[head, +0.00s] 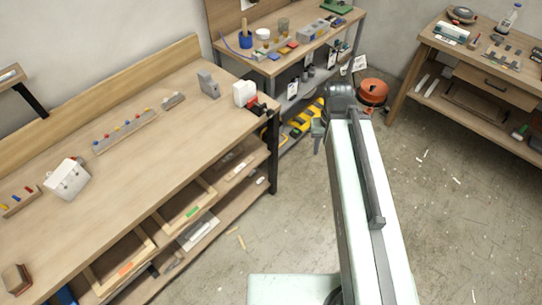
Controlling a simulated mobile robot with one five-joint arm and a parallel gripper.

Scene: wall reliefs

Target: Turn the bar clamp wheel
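A small red and black fixture (258,107) sits at the right end of the long wooden workbench, beside a white block (243,93). It may be the bar clamp, but it is too small to tell, and I cannot make out a wheel on it. My pale arm reaches up the picture from the bottom right to a dark joint right of the bench end. A small grey part (318,130) below that joint may be my gripper. It appears apart from the bench and the fixture. Its fingers cannot be made out.
The long workbench (150,185) fills the left, with a white box (68,179), a grey block (208,84) and open shelves below. A second bench (270,64) stands behind; another (480,58) stands right. An orange round object (372,92) is on the floor. The right floor is mostly clear.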

